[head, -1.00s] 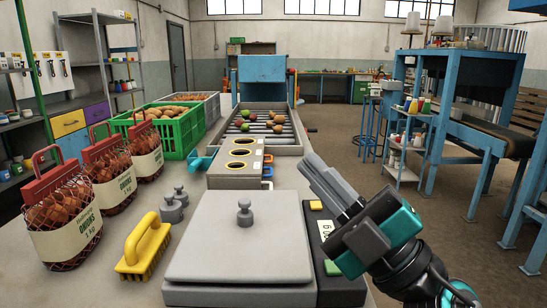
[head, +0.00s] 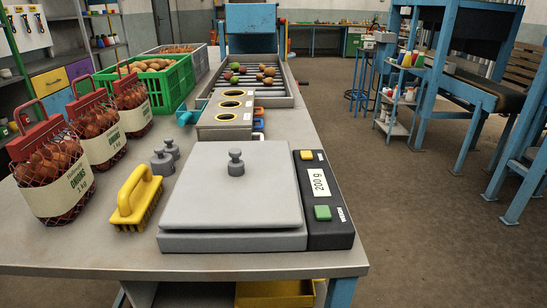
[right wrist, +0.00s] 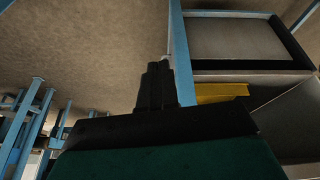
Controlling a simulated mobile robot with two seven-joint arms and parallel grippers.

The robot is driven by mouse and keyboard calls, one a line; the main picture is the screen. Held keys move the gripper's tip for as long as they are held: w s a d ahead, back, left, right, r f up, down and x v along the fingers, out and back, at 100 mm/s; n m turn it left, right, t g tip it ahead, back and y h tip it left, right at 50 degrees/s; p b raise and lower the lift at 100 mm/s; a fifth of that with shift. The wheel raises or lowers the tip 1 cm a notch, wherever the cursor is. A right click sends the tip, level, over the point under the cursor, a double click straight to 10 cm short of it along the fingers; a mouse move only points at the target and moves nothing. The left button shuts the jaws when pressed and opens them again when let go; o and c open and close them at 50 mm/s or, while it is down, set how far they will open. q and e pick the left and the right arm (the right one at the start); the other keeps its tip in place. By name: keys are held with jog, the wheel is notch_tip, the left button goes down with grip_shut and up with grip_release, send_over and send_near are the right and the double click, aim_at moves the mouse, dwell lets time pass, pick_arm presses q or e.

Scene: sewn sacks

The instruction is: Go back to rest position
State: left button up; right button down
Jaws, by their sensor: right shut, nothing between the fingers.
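My right gripper (right wrist: 157,85) shows in the right wrist view, dark, with its fingers together and nothing between them. It is clear of the tabletop things, with the floor and a blue table leg (right wrist: 180,60) behind it. It is out of the head view. My left gripper is in neither view. In the head view the grey scale (head: 232,205) stands at the front of the table with a small grey weight (head: 236,165) on its plate. Its display (head: 319,183) reads 200 g.
Left of the scale are a yellow brush (head: 136,200), two loose weights (head: 163,162) and several netted onion bags (head: 58,185). A green crate (head: 160,85) and a roller tray (head: 250,95) stand behind. The floor (head: 430,220) right of the table is open.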

pick_arm(q)
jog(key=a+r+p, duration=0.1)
jog(key=p, duration=0.1)
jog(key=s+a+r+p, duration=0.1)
jog(key=p, duration=0.1)
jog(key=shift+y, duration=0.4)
pick_arm(e)
jog(key=w+a+f+t+y, duration=0.2)
jog(key=w+a+f+t, duration=0.1)
jog(key=w+f+t, duration=0.2)
jog(key=shift+w+n+t, duration=0.4)
jog(key=shift+w+t, duration=0.05)
jog(key=shift+t, duration=0.35)
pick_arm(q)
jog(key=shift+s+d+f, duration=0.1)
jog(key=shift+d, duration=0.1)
pick_arm(e)
jog(key=shift+a, duration=0.1)
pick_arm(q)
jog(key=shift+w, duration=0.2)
